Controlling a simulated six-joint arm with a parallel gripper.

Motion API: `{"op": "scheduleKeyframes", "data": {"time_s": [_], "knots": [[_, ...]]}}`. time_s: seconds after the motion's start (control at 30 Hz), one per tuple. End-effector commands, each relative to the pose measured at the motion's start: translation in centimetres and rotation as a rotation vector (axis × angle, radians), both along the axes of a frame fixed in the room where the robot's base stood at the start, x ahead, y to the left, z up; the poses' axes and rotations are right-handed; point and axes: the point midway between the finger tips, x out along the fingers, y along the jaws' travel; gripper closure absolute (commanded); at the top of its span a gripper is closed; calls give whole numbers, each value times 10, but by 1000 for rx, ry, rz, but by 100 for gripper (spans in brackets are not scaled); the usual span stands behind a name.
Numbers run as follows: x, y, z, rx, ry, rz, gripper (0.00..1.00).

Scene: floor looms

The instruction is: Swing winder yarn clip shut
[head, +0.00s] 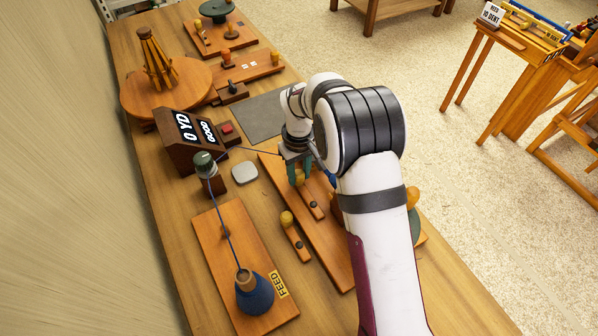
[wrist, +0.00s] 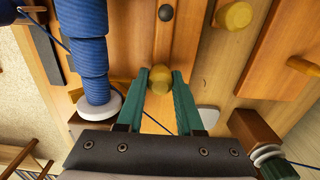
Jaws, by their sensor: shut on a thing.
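My gripper (head: 298,172) reaches down over the winder board (head: 334,262) in the head view. In the wrist view its teal fingers (wrist: 160,88) are shut on a round yellow knob (wrist: 160,78). The knob stands on one end of a narrow wooden lever (wrist: 164,44) with a dark pivot (wrist: 166,12), which seems to be the yarn clip. The lever also shows in the head view (head: 313,205). Blue yarn (head: 252,150) runs toward the gripper. A blue wound bobbin (wrist: 84,40) stands beside the fingers in the wrist view. I cannot tell whether the yarn lies under the clip.
A second lever with a yellow knob (head: 287,218) lies close by. The feed cone (head: 255,292) stands on its own board at the front. A yarn guide post (head: 206,170), a counter box (head: 186,138) and a pale grey pad (head: 245,173) are to the left. My arm hides the winder's right side.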

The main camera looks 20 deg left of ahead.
Motion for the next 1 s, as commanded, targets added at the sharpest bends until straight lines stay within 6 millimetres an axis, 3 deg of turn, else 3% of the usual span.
{"op": "scheduleKeyframes", "data": {"time_s": [0.67, 1.0], "knots": [[-1, 1, 1, 0, 0, 22, 100], [-13, 10, 1, -1, 1, 231, 100]]}}
